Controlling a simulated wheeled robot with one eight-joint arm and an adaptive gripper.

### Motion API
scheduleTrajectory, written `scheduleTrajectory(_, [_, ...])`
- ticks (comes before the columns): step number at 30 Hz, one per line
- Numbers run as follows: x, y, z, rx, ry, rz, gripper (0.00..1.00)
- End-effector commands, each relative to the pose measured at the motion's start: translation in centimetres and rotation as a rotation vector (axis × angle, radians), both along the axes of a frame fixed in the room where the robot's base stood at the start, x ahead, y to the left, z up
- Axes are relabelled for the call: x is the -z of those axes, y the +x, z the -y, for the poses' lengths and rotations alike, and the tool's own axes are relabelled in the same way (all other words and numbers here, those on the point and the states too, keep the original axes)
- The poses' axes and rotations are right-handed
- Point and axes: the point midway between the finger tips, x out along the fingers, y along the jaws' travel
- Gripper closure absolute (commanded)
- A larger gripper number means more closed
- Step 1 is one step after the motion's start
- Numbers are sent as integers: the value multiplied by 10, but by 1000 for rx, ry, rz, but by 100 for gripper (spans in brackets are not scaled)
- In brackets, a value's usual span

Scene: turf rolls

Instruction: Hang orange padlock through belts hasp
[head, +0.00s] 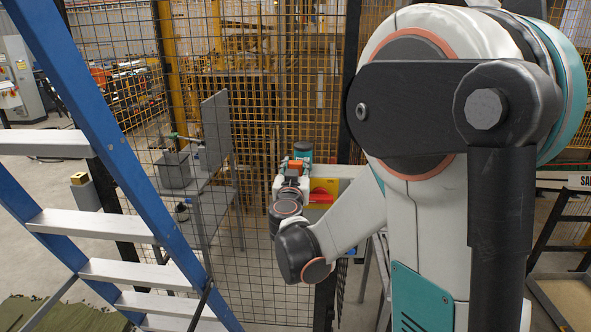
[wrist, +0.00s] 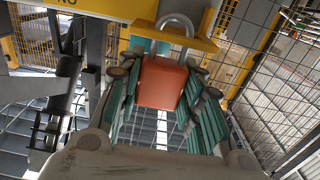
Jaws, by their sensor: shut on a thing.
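The orange padlock (wrist: 162,84) is clamped between the teal-padded fingers of my gripper (wrist: 165,95) in the wrist view. Its grey shackle (wrist: 175,20) points up at the top of that view. A yellow bar (wrist: 196,42) lies right at the shackle's legs; I cannot tell whether the shackle passes through it or only overlaps it. In the head view the padlock (head: 295,166) shows as a small orange patch at my gripper (head: 298,163), beside a yellow and red panel (head: 323,190). No hasp marked for belts can be made out.
A wire mesh fence (head: 255,230) runs behind my gripper. A blue stepladder (head: 110,140) stands at the left. A grey table (head: 205,185) with an upright plate is behind the mesh. My arm covers much of the right side.

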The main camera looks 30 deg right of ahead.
Motion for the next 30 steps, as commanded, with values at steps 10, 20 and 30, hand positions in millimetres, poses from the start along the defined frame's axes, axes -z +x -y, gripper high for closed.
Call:
scheduleTrajectory(10, [9, 0, 0, 0, 0, 0, 92])
scheduleTrajectory(20, [16, 0, 0, 0, 0, 0, 92])
scheduleTrajectory(30, [19, 0, 0, 0, 0, 0, 43])
